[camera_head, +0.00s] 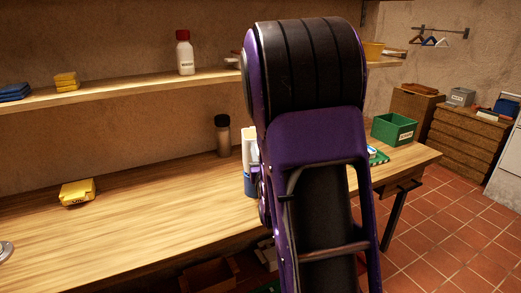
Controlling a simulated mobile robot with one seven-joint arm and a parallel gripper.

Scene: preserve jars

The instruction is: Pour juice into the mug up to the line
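A tall blue and white container (249,172) stands on the wooden table, partly covered by my purple and black arm. It may be the juice, but I cannot read any label. No mug can be made out; my arm hides part of the table. My gripper is not in view, and no fingertips show.
A shiny round thing (5,250) is cut off at left. A white red-capped bottle (184,54) stands on the shelf. The table's left middle is clear.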

